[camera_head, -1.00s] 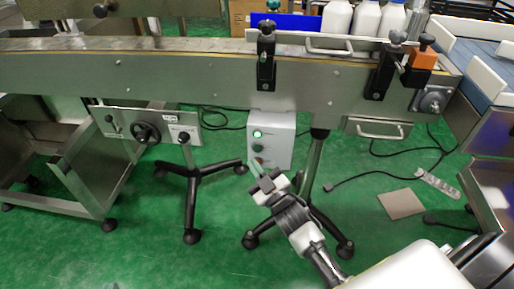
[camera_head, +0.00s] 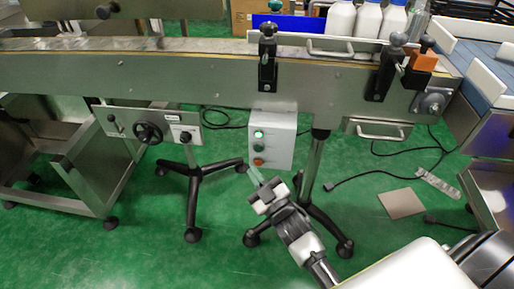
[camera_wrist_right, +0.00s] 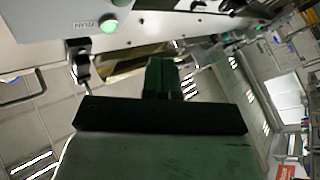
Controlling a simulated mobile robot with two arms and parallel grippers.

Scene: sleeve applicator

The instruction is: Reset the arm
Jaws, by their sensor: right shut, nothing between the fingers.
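My right gripper (camera_head: 254,177) is in the lower middle of the head view, in front of the conveyor and below the control box. Its slim green-tinted fingers are shut with nothing between them. In the right wrist view the shut fingers (camera_wrist_right: 163,75) point up the picture, apart from everything. The grey control box (camera_head: 272,139) with a lit green button hangs below the conveyor, just beyond the fingertips. In the wrist view its lit button (camera_wrist_right: 109,25) shows at the upper left. My left gripper is not in view.
The steel conveyor (camera_head: 200,75) crosses the head view. White bottles (camera_head: 367,18) stand behind its rail. Black stand legs (camera_head: 194,185) are near my right arm. Cables and a flat plate (camera_head: 401,203) lie on the green floor at right. The floor at lower left is clear.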

